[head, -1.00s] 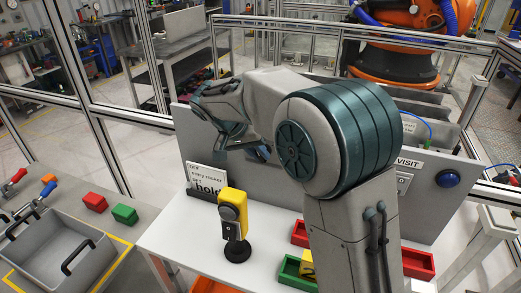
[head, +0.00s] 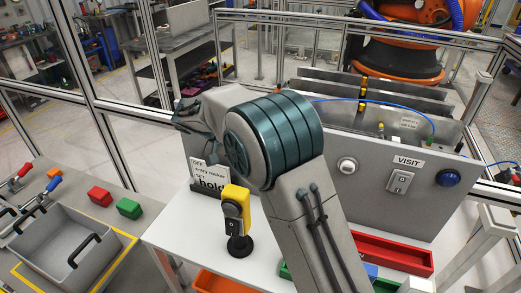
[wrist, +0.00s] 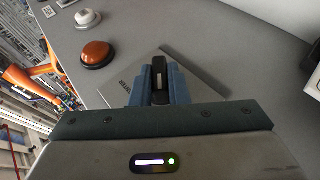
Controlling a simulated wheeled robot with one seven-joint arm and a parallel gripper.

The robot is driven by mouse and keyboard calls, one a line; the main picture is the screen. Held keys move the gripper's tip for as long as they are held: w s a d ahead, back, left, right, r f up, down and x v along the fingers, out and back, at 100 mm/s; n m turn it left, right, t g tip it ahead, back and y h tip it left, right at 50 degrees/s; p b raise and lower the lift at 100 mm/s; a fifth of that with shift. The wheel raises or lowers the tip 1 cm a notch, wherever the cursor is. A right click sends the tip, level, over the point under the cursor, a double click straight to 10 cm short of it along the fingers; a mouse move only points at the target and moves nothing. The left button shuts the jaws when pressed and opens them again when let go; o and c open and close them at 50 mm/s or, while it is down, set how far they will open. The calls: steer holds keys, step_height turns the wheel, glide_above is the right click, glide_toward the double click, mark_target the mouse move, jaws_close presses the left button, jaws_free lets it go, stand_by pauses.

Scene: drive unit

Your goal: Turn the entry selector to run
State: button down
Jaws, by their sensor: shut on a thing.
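In the wrist view a black upright knob (wrist: 159,68), which looks like the entry selector, stands on a pale plate (wrist: 200,86) on the grey panel (wrist: 215,45). The plate's lettering is mostly hidden and too small to read, so I cannot tell the setting. My gripper (wrist: 160,90) has its blue fingers on either side of the knob and is shut on it. In the head view my gripper is at the panel's left end, largely hidden by my own arm, and the knob is not visible.
An orange button (wrist: 96,54) and a white knob (wrist: 88,18) sit near the gripper. A yellow-black device (head: 236,218) stands on the white table below my arm.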

steer(key=c, duration=1.4)
jaws_free()
steer(key=b+v, duration=0.1)
steer(key=v, duration=1.3)
steer(key=shift+f, duration=0.15)
